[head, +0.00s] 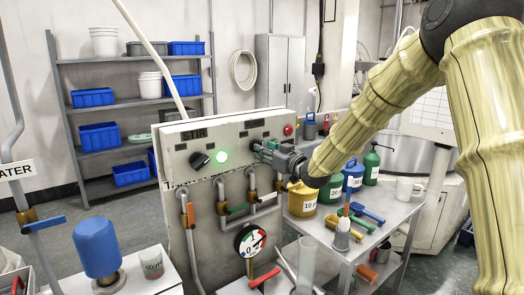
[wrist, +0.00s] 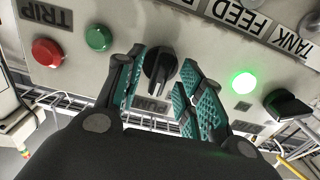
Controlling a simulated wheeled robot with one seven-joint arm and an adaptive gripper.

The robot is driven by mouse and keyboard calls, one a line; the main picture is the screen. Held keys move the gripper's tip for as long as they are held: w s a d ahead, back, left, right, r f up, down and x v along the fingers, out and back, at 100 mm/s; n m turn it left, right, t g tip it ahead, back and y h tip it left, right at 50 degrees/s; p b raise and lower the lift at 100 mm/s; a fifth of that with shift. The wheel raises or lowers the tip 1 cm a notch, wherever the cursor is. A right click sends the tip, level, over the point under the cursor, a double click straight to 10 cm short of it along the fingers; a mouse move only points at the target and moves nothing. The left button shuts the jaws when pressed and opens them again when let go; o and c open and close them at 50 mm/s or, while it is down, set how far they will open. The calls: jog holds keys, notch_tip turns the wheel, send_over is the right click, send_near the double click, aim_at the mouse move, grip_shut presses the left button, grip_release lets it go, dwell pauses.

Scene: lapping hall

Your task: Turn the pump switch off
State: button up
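The control panel (head: 235,135) stands in the middle of the head view. My gripper (head: 263,150) is at its right part, in front of a switch that its fingers hide there. In the wrist view, where the panel appears upside down, a black rotary knob (wrist: 158,66) sits between the teal finger pads of my gripper (wrist: 162,62). The fingers are apart, one on each side of the knob; I cannot tell whether either touches it.
A lit green lamp (head: 221,157) and a second black knob (head: 200,160) under a STIR plate are left of my gripper. A red button (wrist: 46,52) and a green button (wrist: 98,39) flank the other side. Pipes with valve handles (head: 238,209) run below.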

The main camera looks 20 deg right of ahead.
jog(key=v, duration=0.9)
